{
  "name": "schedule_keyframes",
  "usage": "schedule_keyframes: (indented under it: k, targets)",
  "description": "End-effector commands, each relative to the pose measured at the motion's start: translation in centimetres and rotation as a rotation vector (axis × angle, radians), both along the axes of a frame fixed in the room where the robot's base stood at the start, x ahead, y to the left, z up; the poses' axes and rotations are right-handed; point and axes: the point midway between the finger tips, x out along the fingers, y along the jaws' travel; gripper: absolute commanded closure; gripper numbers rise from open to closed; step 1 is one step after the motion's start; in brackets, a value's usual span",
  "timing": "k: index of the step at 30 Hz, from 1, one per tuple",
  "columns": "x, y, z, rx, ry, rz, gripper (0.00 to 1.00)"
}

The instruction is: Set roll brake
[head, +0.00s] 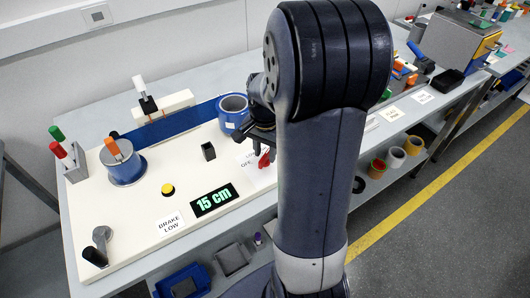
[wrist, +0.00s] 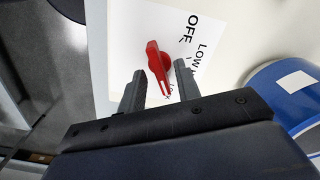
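The red brake knob (wrist: 158,65) sits on a white plate with the printed words OFF and LOW and a third label, mostly hidden, ending in x. A pale line shows near the knob's lower end in the wrist view. My gripper (wrist: 160,82) is open, with one finger on each side of the knob's lower part; I cannot tell whether they touch it. In the head view the knob (head: 264,159) shows just below my gripper (head: 257,150), and my arm hides part of its label. A card reading BRAKE LOW (head: 170,223) lies on the white board.
A blue roll (head: 122,162) stands left; another blue roll (head: 233,108) stands close behind my gripper.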

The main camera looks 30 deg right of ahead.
Motion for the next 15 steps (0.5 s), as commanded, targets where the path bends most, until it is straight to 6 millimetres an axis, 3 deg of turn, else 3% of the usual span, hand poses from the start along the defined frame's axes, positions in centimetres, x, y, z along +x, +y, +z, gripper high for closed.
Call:
schedule_keyframes:
  k: [9,15]
  targets:
    - [0.1,0.0,6.4,-0.001,-0.005,0.000,0.68]
    - [0.0,0.0,9.1,-0.001,-0.003,0.000,0.68]
